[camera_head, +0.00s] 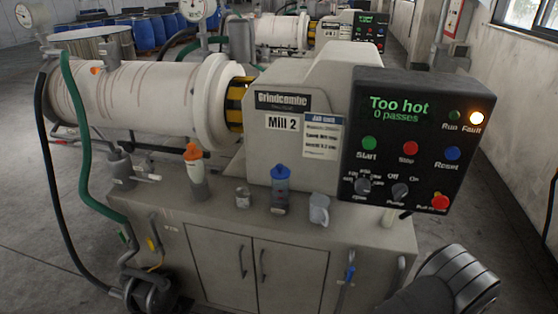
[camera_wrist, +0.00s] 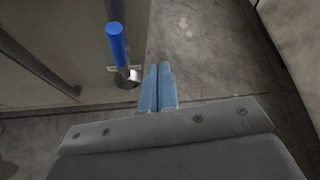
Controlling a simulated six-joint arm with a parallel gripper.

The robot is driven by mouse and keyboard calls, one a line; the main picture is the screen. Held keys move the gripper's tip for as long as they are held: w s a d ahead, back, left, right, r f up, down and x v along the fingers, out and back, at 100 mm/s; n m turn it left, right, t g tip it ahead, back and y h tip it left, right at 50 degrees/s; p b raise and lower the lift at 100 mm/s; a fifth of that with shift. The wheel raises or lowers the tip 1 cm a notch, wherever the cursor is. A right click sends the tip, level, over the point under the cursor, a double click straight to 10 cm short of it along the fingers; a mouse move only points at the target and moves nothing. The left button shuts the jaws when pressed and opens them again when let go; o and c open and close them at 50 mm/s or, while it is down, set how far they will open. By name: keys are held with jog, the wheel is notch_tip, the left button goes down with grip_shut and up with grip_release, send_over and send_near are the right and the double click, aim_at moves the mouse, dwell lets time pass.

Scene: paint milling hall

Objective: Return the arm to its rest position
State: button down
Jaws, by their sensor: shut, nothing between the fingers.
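My gripper (camera_wrist: 160,80) shows in the wrist view with its two blue-grey fingers closed together and nothing between them. It points down past the side of the mill cabinet, over grey concrete floor. A blue-handled lever (camera_wrist: 117,42) on the cabinet is close to the left of the fingers and apart from them. In the head view a dark rounded part of my arm is at the lower right, in front of the cabinet; my fingers are not visible there.
The mill cabinet (camera_head: 225,228) carries bottles, a metal cup (camera_head: 243,197) and a pale mug (camera_head: 319,209) on its top. Open floor (camera_head: 505,215) lies to the right.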

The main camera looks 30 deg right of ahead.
jog(key=shift+w+d, duration=0.1)
jog(key=shift+w, duration=1.6)
jog(key=c, duration=2.1)
grip_release()
